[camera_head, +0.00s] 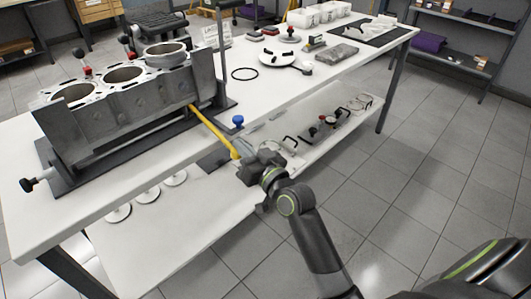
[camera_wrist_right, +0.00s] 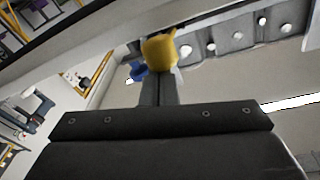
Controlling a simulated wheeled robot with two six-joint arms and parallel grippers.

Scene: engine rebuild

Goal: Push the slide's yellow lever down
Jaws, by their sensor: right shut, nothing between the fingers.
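The yellow lever (camera_head: 215,130) extends from the engine block's slide toward me and slopes downward over the table's front edge. Its outer end is close to my right gripper (camera_head: 241,154), and I cannot tell in the head view whether they touch. In the right wrist view the lever's yellow end (camera_wrist_right: 160,50) sits just beyond the tips of my right gripper (camera_wrist_right: 158,78). The fingers are shut with nothing between them. The grey engine block (camera_head: 125,105) with open cylinder bores stands on a dark base (camera_head: 70,180). My left gripper does not show.
A blue knob (camera_head: 238,120) stands beside the lever, close to my gripper. The white table (camera_head: 30,225) has a lower shelf (camera_head: 150,240) holding round parts and small tools. A black ring (camera_head: 245,74) lies on the tabletop. The floor right of the table is clear.

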